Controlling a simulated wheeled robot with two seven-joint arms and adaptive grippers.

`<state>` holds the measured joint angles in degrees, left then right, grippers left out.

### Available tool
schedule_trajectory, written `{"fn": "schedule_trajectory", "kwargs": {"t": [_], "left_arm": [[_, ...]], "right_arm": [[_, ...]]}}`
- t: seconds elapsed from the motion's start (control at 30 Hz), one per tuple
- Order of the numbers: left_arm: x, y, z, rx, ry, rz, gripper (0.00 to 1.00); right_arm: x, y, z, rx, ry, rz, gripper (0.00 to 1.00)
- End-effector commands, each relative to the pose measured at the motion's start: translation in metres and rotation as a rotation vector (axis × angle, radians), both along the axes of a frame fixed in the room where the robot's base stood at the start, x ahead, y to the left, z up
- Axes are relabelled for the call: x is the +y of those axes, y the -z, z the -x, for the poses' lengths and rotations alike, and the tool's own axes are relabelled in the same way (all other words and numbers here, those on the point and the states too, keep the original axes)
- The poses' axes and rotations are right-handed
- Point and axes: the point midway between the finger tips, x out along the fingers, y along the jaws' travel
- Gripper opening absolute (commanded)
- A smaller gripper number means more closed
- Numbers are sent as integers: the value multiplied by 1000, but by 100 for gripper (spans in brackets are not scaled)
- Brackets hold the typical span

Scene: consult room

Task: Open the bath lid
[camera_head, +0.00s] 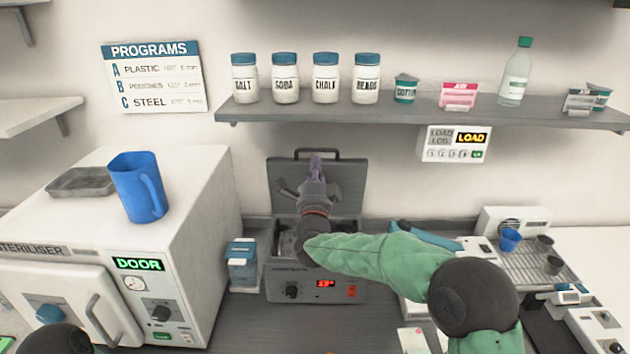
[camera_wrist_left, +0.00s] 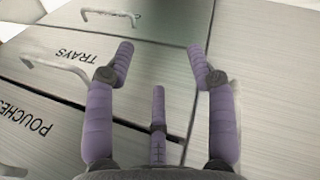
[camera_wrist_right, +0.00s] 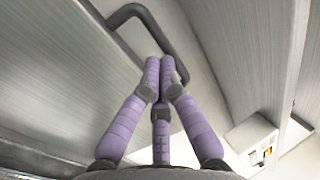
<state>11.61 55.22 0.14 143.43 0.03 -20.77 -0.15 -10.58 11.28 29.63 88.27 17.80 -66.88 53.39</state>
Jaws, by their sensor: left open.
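The bath (camera_head: 335,285) is a grey box with a red display on its front, on the counter right of the steriliser. Its lid (camera_head: 345,180) stands raised at the back, with a dark bar handle (camera_head: 330,152) along its top edge. My right gripper (camera_head: 316,162) reaches over the bath in front of the lid, just below the handle. In the right wrist view its purple fingertips (camera_wrist_right: 165,65) are together beside the handle (camera_wrist_right: 150,25); contact is unclear. The arm hides part of the bath's opening. My left gripper (camera_wrist_left: 165,65) is open and empty above drawer fronts marked TRAYS and POUCHES.
The white steriliser (camera_head: 215,210) stands left, with a blue jug (camera_head: 137,188) and a grey tray (camera_head: 82,182) on top. A shelf (camera_head: 420,113) with jars runs above the bath. A blue-topped container (camera_head: 243,265) is beside the bath.

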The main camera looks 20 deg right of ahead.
Motion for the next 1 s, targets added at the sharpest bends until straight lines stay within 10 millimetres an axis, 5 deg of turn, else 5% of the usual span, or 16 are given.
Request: {"fn": "schedule_trajectory", "kwargs": {"t": [0.6, 1.0], "left_arm": [[0, -1, 0, 0, 0, 0, 56], [0, -43, 0, 0, 0, 0, 56]], "right_arm": [[-4, -6, -13, 8, 0, -3, 0], [-17, -19, -59, 211, 2, -61, 0]]}}
